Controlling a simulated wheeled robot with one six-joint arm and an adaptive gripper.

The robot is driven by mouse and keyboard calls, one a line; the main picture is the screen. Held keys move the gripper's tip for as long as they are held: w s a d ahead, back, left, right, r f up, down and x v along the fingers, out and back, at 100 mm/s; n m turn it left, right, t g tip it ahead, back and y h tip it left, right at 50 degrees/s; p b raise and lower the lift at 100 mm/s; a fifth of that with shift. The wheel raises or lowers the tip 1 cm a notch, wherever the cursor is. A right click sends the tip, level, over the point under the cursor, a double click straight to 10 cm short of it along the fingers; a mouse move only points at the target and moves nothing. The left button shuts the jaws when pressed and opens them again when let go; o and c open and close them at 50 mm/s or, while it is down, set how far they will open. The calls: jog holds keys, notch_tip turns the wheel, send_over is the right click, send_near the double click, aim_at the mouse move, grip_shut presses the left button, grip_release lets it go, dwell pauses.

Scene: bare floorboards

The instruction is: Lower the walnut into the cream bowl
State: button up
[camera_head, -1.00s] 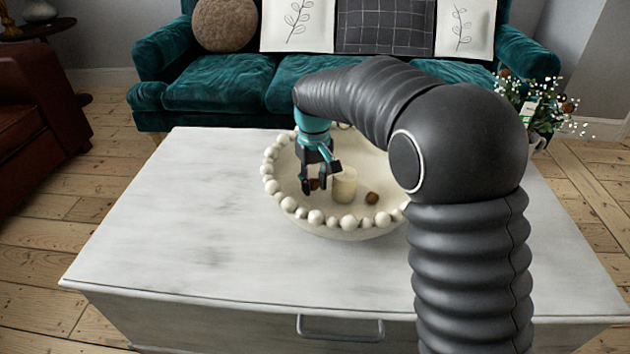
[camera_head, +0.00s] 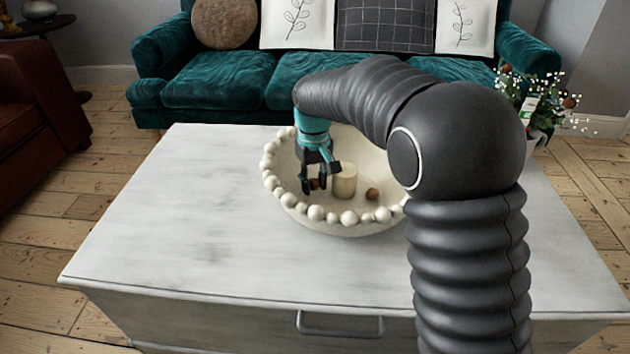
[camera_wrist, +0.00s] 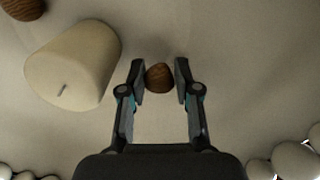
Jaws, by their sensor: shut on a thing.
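The cream bowl (camera_head: 316,213), edged with round beads, stands on the pale table. My gripper (camera_head: 317,187) reaches down inside the left part of the bowl. It is shut on a small brown walnut (camera_wrist: 158,77), which sits between the two fingertips (camera_wrist: 160,76) in the wrist view. In the head view the held walnut (camera_head: 315,184) is partly hidden by the fingers. It is low in the bowl; I cannot tell whether it touches the bowl's surface.
A cream candle (camera_head: 344,181) stands in the bowl just right of my gripper; it also shows in the wrist view (camera_wrist: 72,65). My arm hides the bowl's right side. The table's left part (camera_head: 170,220) is clear.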

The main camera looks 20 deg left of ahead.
jog(key=shift+f+b, duration=0.3)
jog(key=shift+f, duration=0.35)
dwell(0.4)
jog(key=o, duration=0.9)
jog(key=shift+c, duration=0.2)
